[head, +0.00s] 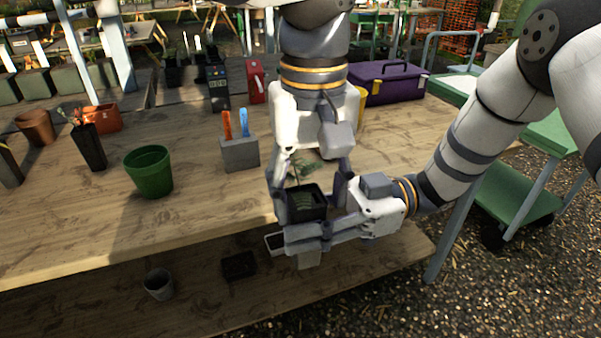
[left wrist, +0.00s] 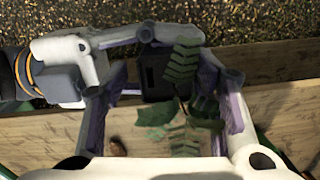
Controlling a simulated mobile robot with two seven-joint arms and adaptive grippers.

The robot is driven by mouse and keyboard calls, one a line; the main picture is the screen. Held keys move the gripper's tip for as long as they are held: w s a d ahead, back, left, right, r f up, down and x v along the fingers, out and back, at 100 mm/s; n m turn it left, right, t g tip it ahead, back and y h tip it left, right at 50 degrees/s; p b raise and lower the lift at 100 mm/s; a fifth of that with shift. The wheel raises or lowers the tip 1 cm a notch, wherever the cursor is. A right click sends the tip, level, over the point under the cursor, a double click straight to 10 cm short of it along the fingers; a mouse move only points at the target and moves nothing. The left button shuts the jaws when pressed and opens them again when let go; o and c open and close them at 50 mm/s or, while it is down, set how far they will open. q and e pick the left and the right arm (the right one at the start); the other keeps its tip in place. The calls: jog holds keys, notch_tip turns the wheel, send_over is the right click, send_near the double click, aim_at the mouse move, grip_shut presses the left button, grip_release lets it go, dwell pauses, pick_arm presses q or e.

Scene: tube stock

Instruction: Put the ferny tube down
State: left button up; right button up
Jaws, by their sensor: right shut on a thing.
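The ferny tube (head: 306,207) is a dark, square-mouthed pot near the table's front edge, with green fronds (head: 302,167) above its mouth. My right gripper (head: 296,228) reaches in from the right and is shut on the tube. My left gripper (head: 312,190) points down from above, its fingers apart on either side of the tube's top. In the left wrist view, green fern leaves (left wrist: 183,65) hang between the open left fingers (left wrist: 165,105), and part of the dark tube (left wrist: 156,78) shows beyond. The tube's lower part is hidden by my right gripper.
On the wooden table (head: 220,215) stand a green pot (head: 149,173), a grey block (head: 240,154) with orange and blue handles, and a tall black pot (head: 89,147). A purple toolbox (head: 388,83) is at the back right. A lower shelf holds a grey cup (head: 159,284) and a dark tray (head: 239,266).

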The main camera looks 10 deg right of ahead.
pick_arm(q)
jog(key=shift+d, duration=0.1)
jog(key=c, duration=0.8)
jog(key=shift+c, duration=0.4)
pick_arm(e)
jog(key=o, duration=1.4)
jog(key=shift+c, duration=0.2)
